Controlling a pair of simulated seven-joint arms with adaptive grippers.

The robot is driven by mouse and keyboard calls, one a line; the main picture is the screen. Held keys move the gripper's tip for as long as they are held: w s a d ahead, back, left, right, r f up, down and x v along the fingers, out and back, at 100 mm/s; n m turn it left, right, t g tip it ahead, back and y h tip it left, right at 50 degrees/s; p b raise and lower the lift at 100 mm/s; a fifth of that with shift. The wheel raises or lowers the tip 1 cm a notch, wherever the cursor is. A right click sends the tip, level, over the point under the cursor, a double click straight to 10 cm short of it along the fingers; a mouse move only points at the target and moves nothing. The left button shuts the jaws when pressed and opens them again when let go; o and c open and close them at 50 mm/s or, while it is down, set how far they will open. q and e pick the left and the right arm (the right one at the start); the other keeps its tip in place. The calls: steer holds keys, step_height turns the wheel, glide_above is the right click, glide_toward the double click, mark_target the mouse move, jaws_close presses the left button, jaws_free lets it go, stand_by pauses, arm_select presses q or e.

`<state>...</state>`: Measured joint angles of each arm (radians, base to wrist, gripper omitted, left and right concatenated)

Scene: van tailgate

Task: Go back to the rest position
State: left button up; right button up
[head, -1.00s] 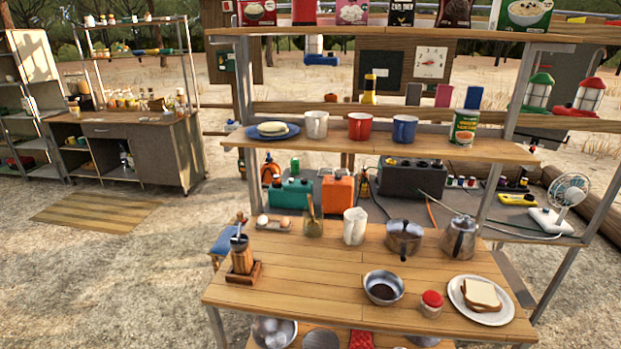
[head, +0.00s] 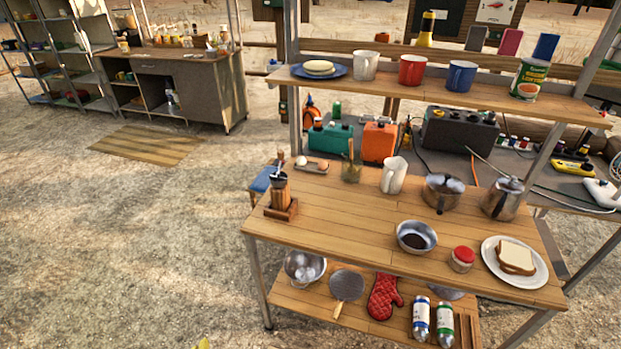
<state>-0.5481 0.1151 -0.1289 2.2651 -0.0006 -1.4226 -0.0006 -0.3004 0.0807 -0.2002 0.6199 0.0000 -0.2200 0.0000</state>
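Neither of my grippers shows in the head view, and no part of my arms is clearly seen. The wooden work table (head: 340,229) stands at the centre right. On it are a steel bowl (head: 416,237), a red-lidded jar (head: 461,259), a white plate (head: 529,280) with a sandwich (head: 515,257), a pot (head: 442,193), a metal kettle (head: 502,198), a white pitcher (head: 393,175) and a wooden grinder (head: 280,194). Whether my grippers hold anything cannot be seen.
The upper shelf (head: 440,92) holds a blue plate, mugs and a can. The lower shelf (head: 297,298) holds a colander, a red mitt (head: 384,297) and bottles. A cabinet (head: 190,90) stands at the back left. Open ground (head: 120,240) lies left of the table.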

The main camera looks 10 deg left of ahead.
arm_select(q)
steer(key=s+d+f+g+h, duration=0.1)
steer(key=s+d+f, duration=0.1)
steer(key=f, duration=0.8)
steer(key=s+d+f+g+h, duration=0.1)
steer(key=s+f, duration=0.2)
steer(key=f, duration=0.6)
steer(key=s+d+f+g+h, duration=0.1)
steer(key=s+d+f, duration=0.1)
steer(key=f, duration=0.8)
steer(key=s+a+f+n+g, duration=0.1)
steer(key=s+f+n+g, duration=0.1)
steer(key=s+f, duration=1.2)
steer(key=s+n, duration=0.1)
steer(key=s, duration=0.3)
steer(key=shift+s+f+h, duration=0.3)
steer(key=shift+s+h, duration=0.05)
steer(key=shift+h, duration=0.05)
